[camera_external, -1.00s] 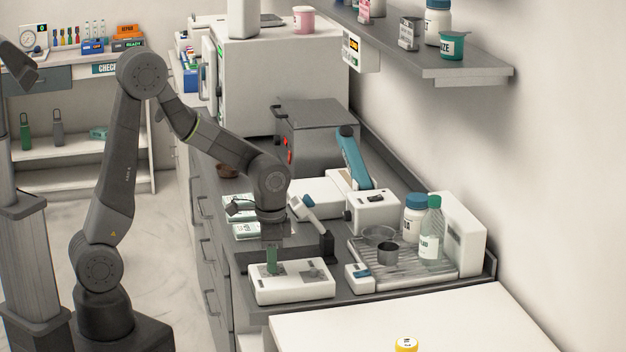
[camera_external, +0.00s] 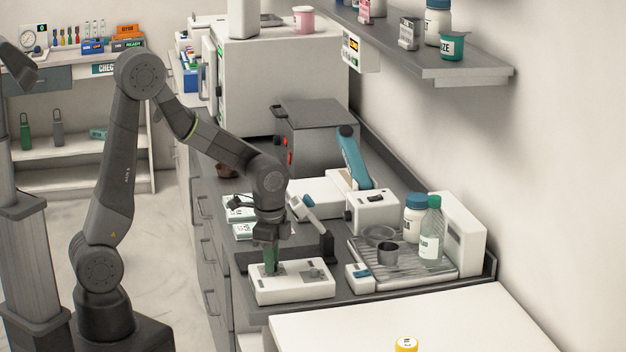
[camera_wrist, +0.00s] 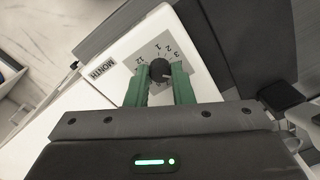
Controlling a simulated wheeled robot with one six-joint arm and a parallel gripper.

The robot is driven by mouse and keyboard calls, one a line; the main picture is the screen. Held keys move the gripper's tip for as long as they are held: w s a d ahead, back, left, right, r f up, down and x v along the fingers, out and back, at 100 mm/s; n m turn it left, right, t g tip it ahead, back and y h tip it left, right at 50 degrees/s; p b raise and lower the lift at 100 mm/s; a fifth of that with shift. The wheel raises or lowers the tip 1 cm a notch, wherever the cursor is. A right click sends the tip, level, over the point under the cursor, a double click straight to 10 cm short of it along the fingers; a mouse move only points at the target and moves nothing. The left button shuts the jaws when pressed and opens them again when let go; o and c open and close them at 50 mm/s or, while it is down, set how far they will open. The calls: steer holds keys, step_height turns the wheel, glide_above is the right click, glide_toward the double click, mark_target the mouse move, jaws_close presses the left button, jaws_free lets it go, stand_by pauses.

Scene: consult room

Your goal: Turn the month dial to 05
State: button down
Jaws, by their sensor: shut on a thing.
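The month dial is a small dark round knob (camera_wrist: 160,70) on a grey plate marked with numbers, several of them readable, among them 12, 1, 2 and 3. The plate is on a white box (camera_external: 318,290) at the counter's front edge, and the word MONTH shows on it in the wrist view (camera_wrist: 103,68). My gripper (camera_wrist: 160,82) points down over the box, its green fingers shut on the knob from both sides. In the outside view my gripper (camera_external: 271,262) hides the knob. Other numbers on the plate are hidden by the fingers.
A white table (camera_external: 400,320) is in front.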

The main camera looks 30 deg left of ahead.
steer(key=c, duration=1.3)
jaws_free()
steer(key=shift+o, duration=0.2)
steer(key=shift+r, duration=0.1)
step_height(320, 180, up, 14)
steer(key=shift+s, duration=0.25)
steer(key=shift+f, duration=0.25)
steer(key=f, duration=1.3)
steer(key=shift+w+f, duration=0.25)
steer(key=shift+f, duration=0.1)
steer(key=shift+r, duration=0.1)
